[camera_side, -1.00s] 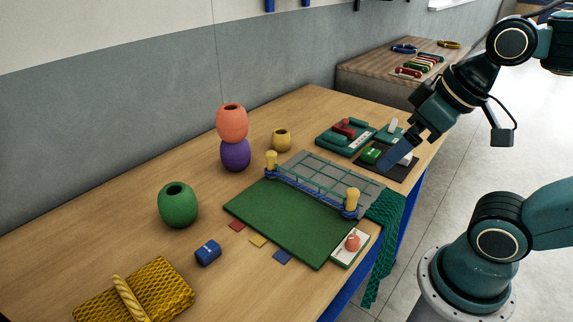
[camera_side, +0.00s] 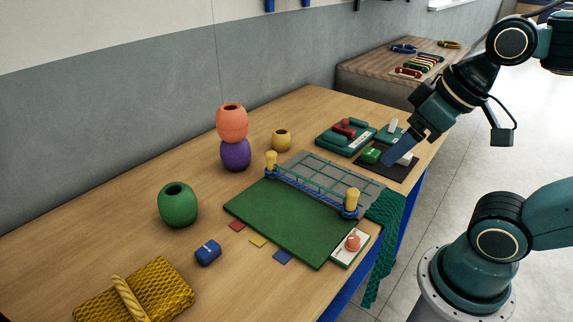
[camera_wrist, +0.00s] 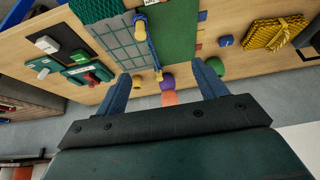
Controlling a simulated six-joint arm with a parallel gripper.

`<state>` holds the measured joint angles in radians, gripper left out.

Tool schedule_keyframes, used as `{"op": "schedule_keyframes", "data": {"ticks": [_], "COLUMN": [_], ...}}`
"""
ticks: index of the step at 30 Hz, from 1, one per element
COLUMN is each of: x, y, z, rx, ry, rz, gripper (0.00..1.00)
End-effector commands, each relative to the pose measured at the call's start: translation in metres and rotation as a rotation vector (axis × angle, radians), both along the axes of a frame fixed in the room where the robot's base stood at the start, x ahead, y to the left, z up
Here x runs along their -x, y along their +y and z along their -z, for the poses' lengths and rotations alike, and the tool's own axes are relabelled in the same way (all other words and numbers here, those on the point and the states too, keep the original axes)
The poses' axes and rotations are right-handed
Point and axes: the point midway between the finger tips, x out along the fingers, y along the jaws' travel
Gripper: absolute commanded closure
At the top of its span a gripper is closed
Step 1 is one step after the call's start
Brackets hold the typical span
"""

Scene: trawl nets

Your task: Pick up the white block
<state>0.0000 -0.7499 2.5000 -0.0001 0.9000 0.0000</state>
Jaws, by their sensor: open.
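The white block (camera_side: 408,159) sits on a dark mat (camera_side: 398,173) at the right end of the table, beside a green block (camera_side: 371,154). In the wrist view the white block (camera_wrist: 47,44) is at the upper left on the same dark mat, well outside the fingers. My gripper (camera_side: 394,160) shows its blue fingers close to the white block in the side view, partly overlapping it; contact cannot be told. In the wrist view my gripper (camera_wrist: 164,72) is open with nothing held between its fingers.
A green tray with a red piece (camera_side: 345,132) and a teal stand with a white lever (camera_side: 390,130) are just behind. A grey panel with yellow posts (camera_side: 325,175) lies left of the mat. A teal net (camera_side: 383,235) hangs over the front edge.

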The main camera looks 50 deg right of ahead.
Motion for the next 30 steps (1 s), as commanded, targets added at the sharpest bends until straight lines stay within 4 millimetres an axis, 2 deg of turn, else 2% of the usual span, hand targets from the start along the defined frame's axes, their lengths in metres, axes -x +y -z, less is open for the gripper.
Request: {"op": "schedule_keyframes", "data": {"ticks": [8, 14, 23, 30], "x": [-0.005, -0.021, -0.059, -0.087], "y": [-0.003, -0.017, -0.059, -0.104], "z": [-0.002, -0.007, -0.012, -0.008], "rx": [0.020, 0.092, 0.240, 0.328], "ry": [0.009, 0.047, 0.151, 0.238], "rz": [-0.021, -0.102, -0.327, -0.531], "gripper": [0.29, 0.29, 0.29, 0.29]}}
